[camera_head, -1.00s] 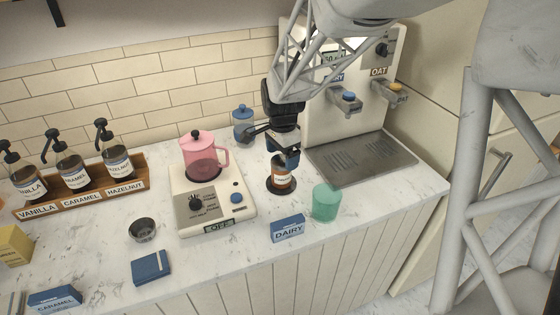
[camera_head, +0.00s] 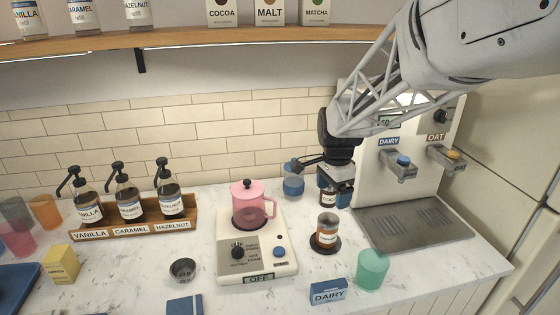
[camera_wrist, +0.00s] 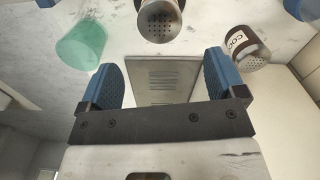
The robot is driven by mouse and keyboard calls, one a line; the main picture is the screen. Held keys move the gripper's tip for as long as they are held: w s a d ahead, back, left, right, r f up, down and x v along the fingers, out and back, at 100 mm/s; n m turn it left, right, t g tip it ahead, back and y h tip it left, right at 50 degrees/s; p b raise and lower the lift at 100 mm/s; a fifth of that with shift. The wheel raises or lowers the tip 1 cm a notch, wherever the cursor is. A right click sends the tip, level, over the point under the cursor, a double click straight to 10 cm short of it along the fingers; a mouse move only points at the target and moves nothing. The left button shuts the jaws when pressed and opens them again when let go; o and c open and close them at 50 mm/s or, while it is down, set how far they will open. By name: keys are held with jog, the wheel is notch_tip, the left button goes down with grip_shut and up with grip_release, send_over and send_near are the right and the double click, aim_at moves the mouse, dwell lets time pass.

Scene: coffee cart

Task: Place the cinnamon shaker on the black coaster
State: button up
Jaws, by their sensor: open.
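A shaker with a silver top and an orange-and-white label (camera_head: 327,229) stands upright on the black coaster (camera_head: 313,247) in the head view. Its label is too small to read there; I take it to be the cinnamon shaker. In the wrist view its perforated metal lid (camera_wrist: 160,22) shows at the top edge, beyond the fingers. My gripper (camera_head: 336,186) is open and empty, above and behind the coaster, apart from the shaker. Its two blue fingers (camera_wrist: 169,82) are spread wide in the wrist view with nothing between them.
A cocoa shaker (camera_wrist: 246,48) stands close by, partly hidden by my gripper in the head view. A green cup (camera_head: 372,269) and DAIRY sign (camera_head: 328,291) are in front. The scale with a pink pitcher (camera_head: 254,205) is left; the dispenser's drip tray (camera_head: 412,226) is right.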

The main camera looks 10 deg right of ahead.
jog(key=s+a+r+n+t, duration=0.1)
jog(key=s+a+n, duration=0.1)
jog(key=s+n, duration=0.3)
jog(key=s+a+r+n, duration=0.2)
jog(key=s+n, duration=0.3)
jog(key=s, duration=0.7)
jog(key=s+a+r+n+t, duration=0.1)
jog(key=s+a+n, duration=0.3)
jog(key=s, duration=0.4)
jog(key=shift+s+r+n+t, duration=0.25)
jog(key=shift+s+n+t, duration=0.05)
jog(key=shift+n, duration=0.5)
